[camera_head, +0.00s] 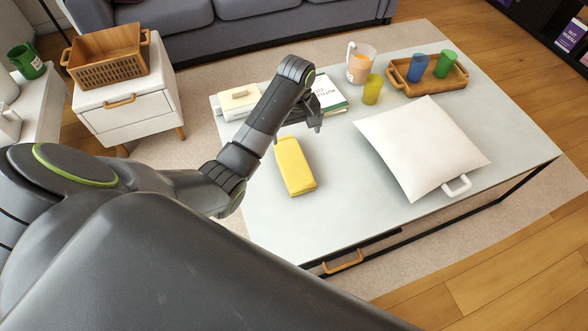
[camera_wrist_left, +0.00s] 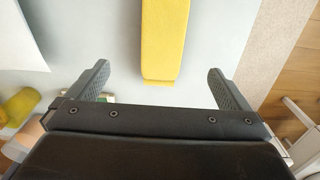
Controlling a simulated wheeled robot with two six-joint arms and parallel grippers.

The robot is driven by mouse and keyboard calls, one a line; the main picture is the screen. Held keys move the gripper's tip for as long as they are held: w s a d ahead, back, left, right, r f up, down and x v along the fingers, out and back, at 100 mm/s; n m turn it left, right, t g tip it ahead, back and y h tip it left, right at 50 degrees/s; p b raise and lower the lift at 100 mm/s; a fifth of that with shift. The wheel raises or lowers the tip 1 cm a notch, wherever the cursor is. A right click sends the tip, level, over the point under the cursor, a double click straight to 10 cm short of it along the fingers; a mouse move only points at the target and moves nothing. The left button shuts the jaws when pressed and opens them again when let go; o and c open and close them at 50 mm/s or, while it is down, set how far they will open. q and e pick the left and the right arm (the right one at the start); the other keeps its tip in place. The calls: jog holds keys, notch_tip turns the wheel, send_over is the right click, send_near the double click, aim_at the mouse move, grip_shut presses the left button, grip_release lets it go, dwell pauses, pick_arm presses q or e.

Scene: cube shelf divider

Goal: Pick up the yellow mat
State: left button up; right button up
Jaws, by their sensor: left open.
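The yellow mat (camera_head: 295,166) looks like a thick folded block and lies on the pale coffee table (camera_head: 335,208), left of the white pillow. In the left wrist view the mat (camera_wrist_left: 162,45) runs down from the top edge, and its near end lies ahead of the fingers, between their lines. My left gripper (camera_head: 313,119) is above the table, just beyond the far end of the mat. In the left wrist view my left gripper (camera_wrist_left: 160,82) has its fingers wide apart with nothing between them. My right gripper is not in view.
A white pillow (camera_head: 420,145) lies to the right. Books (camera_head: 328,93), a pitcher (camera_head: 361,62), a yellow cup (camera_head: 373,88) and a wooden tray (camera_head: 400,80) with cups stand along the back. The tabletop around the mat's near end is clear.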

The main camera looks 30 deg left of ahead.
pick_arm(q)
jog(key=b, duration=0.4)
send_over(294, 164)
jog(key=f, duration=1.1)
jog(key=shift+w+d, duration=0.2)
jog(key=shift+w, duration=0.05)
jog(key=shift+f, duration=0.45)
jog(key=f, duration=0.1)
jog(key=f+b, duration=0.1)
jog(key=f, duration=0.1)
jog(key=f+b, duration=0.1)
jog(key=f, duration=0.1)
jog(key=shift+s+a, duration=0.2)
jog(key=shift+s, duration=0.1)
jog(key=shift+f, duration=0.15)
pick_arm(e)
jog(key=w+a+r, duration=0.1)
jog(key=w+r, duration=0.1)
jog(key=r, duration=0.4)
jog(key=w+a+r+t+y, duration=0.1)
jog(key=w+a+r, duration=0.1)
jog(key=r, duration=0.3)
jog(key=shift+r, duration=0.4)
pick_arm(q)
jog(key=c, duration=1.1)
